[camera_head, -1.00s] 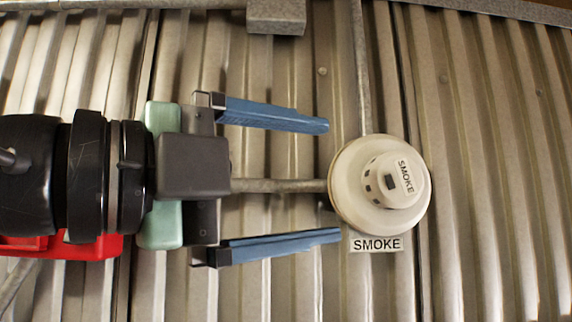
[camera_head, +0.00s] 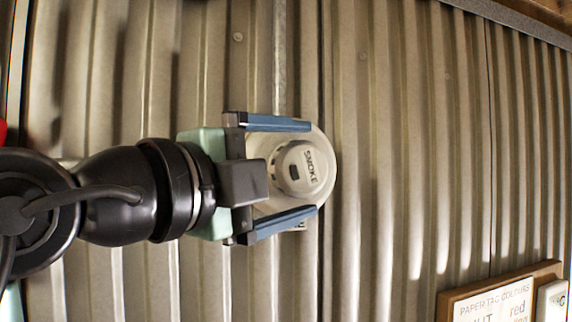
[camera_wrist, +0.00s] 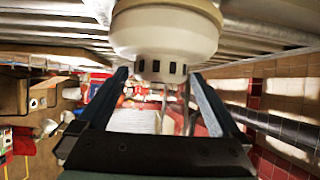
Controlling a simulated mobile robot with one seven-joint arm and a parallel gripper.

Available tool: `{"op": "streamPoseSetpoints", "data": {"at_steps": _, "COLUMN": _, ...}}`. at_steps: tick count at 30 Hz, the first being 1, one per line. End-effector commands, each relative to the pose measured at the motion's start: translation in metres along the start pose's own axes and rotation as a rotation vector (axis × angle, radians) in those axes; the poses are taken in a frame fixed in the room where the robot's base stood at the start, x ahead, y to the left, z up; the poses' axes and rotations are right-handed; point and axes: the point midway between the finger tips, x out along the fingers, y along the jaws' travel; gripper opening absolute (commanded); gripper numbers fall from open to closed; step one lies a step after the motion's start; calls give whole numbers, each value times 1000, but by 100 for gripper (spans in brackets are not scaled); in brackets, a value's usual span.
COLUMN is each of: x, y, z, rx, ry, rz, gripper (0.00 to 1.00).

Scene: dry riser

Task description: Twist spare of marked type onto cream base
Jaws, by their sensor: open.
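A cream round base (camera_head: 326,150) is fixed to the corrugated metal wall, with a smaller white detector head (camera_head: 303,168) on its middle. The head is lettered SMOKE and has dark slots round its side. My gripper (camera_head: 312,168) comes in from the left with its blue fingers open, one above and one below the head, over the base's edges. In the wrist view the slotted head (camera_wrist: 160,68) hangs between the open fingers, with gaps on both sides. A plate under the base is mostly hidden by the lower finger. I cannot tell whether the head is locked in.
A conduit (camera_head: 279,60) runs up the wall from the base. A wood-framed paper tag colours sign (camera_head: 495,305) is at the lower right, with a white lettered item (camera_head: 552,300) beside it. The wall to the right of the base is clear.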

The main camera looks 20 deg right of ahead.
Motion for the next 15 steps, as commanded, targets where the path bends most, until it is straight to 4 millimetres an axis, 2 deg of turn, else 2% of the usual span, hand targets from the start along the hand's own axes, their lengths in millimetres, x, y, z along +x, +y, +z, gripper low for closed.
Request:
{"op": "streamPoseSetpoints", "data": {"at_steps": 1, "x": 0, "y": 0, "z": 0, "rx": 0, "ry": 0, "rz": 0, "gripper": 100}}
{"op": "streamPoseSetpoints", "data": {"at_steps": 2, "x": 0, "y": 0, "z": 0, "rx": 0, "ry": 0, "rz": 0, "gripper": 95}}
{"op": "streamPoseSetpoints", "data": {"at_steps": 15, "x": 0, "y": 0, "z": 0, "rx": 0, "ry": 0, "rz": 0, "gripper": 15}}
